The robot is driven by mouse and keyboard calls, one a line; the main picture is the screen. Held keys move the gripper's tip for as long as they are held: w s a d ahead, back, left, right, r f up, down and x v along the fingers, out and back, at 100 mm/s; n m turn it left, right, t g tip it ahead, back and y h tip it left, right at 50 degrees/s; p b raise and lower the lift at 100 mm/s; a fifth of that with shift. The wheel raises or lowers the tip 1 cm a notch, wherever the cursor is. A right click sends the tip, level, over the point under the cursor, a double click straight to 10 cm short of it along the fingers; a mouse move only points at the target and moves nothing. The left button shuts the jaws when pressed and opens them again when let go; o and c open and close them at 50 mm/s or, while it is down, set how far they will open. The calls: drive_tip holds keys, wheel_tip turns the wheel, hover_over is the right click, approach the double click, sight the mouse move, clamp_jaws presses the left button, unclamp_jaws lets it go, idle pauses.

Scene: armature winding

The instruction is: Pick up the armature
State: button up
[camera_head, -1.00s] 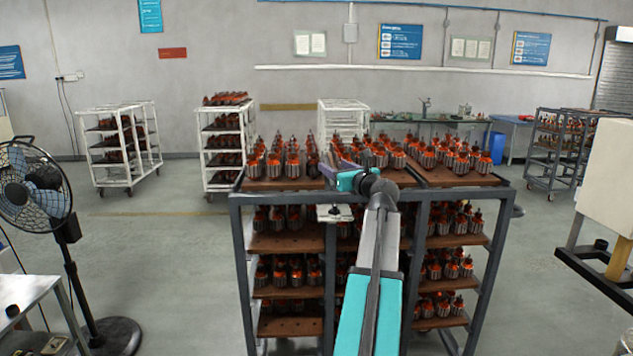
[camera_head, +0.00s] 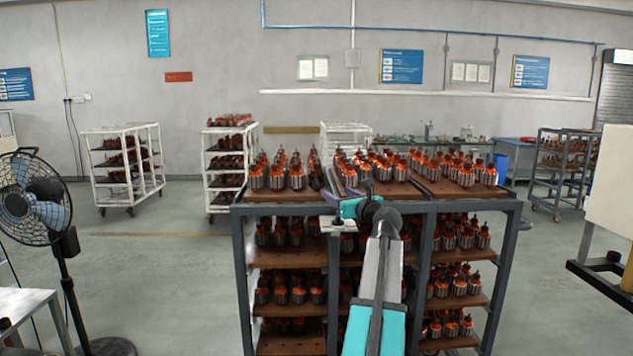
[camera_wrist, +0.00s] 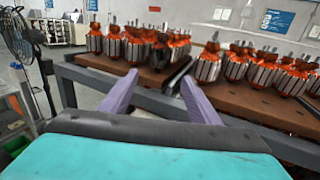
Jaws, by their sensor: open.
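Many armatures with steel cores and orange windings stand upright in rows on the top shelf of a grey rack (camera_head: 280,209). One armature (camera_head: 276,178) stands near the front left of the shelf. My gripper (camera_head: 335,184) is at the front edge of this top shelf, left of the middle. In the wrist view my gripper (camera_wrist: 156,84) has its two purple fingers spread apart with nothing between them. A darker armature (camera_wrist: 160,54) stands beyond the fingertips, apart from them. More armatures (camera_wrist: 208,65) stand right of the right finger. My arm partly hides the rack's middle.
Lower rack shelves hold more armatures (camera_head: 280,292). A fan (camera_head: 35,200) stands at left, white trolleys (camera_head: 121,168) and a workbench (camera_head: 440,142) at the back. A dark rack (camera_head: 560,172) stands back right. Floor left of the rack is open.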

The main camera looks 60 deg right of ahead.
approach(321, 184)
drive_tip(key=p+x, duration=0.1)
drive_tip(key=x, duration=0.2)
drive_tip(key=shift+r, duration=0.1)
drive_tip(key=shift+x, duration=0.9)
drive_tip(key=shift+w, duration=0.1)
drive_tip(key=shift+f+p+x, duration=0.15)
drive_tip(key=shift+p+x, duration=0.2)
drive_tip(key=shift+x, duration=0.9)
drive_tip(key=shift+f+p+x, duration=0.15)
drive_tip(key=shift+p+x, duration=0.2)
drive_tip(key=shift+x, duration=0.95)
drive_tip(key=c, duration=1.3)
drive_tip(key=shift+r, duration=0.2)
